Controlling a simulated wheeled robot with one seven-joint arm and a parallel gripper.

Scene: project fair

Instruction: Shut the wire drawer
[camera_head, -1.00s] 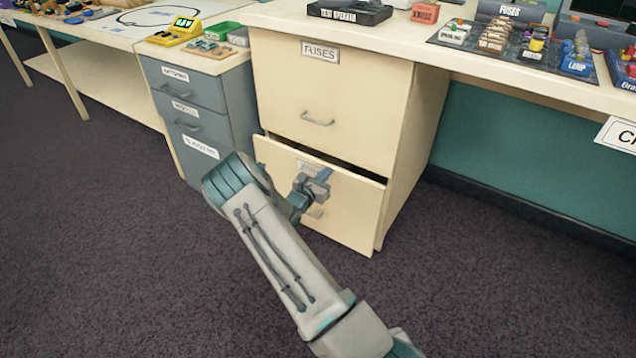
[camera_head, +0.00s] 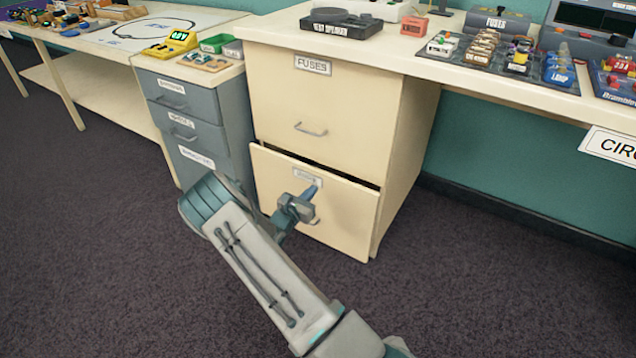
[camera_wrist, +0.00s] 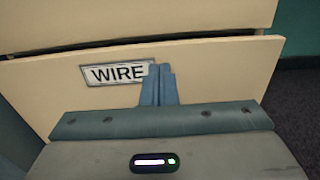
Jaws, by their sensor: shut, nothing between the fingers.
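The wire drawer (camera_head: 345,215) is the lower drawer of the cream cabinet, and it stands a little way out, with a dark gap along its top edge. In the wrist view its cream front (camera_wrist: 215,75) carries a label reading WIRE (camera_wrist: 117,73). My gripper (camera_head: 314,187) is at the drawer front, just beside the label, with its fingers shut together and empty. In the wrist view the fingertips (camera_wrist: 159,70) overlap the label's right end; they look at or very near the front, but contact is hard to tell. The drawer's handle is partly hidden behind my gripper.
The FUSES drawer (camera_head: 320,105) above is shut. A grey drawer cabinet (camera_head: 185,115) stands close on the left. The worktop (camera_head: 440,65) above holds several kits and boxes. Dark carpet (camera_head: 480,290) is free in front and to the right.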

